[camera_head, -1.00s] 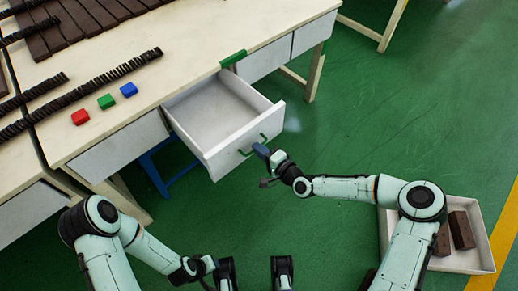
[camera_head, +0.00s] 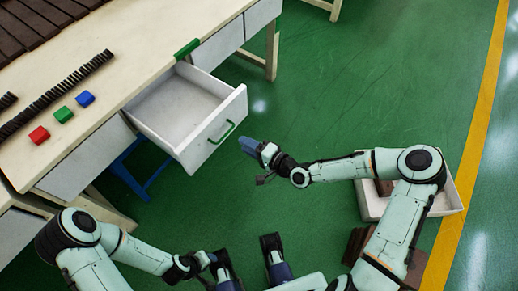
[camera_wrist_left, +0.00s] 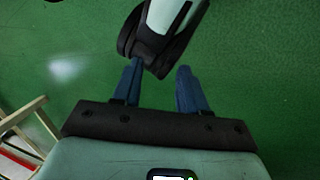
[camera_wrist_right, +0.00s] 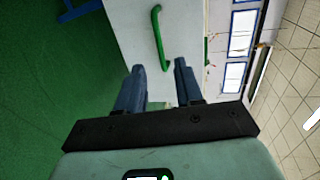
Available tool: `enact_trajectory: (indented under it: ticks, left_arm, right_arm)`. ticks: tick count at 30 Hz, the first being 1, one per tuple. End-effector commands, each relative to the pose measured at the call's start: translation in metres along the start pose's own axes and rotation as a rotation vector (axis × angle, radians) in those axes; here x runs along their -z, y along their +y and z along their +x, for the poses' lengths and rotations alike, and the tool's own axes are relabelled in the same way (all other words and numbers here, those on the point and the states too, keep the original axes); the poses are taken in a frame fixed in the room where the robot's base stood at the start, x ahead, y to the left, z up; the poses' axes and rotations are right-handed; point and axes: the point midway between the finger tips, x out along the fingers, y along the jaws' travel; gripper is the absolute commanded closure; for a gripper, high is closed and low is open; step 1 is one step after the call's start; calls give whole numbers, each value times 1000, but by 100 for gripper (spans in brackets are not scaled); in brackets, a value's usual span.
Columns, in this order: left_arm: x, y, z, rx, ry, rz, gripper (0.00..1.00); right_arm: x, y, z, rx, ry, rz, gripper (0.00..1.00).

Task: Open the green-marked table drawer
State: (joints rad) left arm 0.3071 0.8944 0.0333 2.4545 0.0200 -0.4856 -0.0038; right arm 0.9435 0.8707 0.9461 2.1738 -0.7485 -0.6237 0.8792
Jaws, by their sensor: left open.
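The table drawer (camera_head: 180,108) below the green mark (camera_head: 187,48) is pulled well out and its inside is empty. Its green handle (camera_head: 222,132) is on the front panel and also shows in the right wrist view (camera_wrist_right: 158,38). My right gripper (camera_head: 249,146) is just off the handle, apart from it. In the right wrist view, its fingers (camera_wrist_right: 159,65) are parted with nothing between them. My left gripper (camera_wrist_left: 159,68) is open and empty, low over the floor, away from the drawer.
The table (camera_head: 150,60) carries a red block (camera_head: 39,134), a green block (camera_head: 63,114), a blue block (camera_head: 85,98) and dark brown pieces. A white bin (camera_head: 447,203) with brown blocks is on the floor beside my right arm.

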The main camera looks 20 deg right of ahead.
Motion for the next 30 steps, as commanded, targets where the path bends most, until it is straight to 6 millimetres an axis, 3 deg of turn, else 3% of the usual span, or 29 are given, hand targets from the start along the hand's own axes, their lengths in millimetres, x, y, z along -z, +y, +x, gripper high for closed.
enact_trajectory:
  ticks: [3,9,30]
  left_arm:
    - [-9,3,-7,-1,-24,2,57]
    - [-18,4,-12,-2,-51,4,57]
    - [-20,5,-15,-2,-54,4,57]
  right_arm:
    - [1,-1,-25,-1,3,0,64]
    - [1,-1,-46,1,1,-1,64]
    - [-4,1,-49,-12,-6,-1,64]
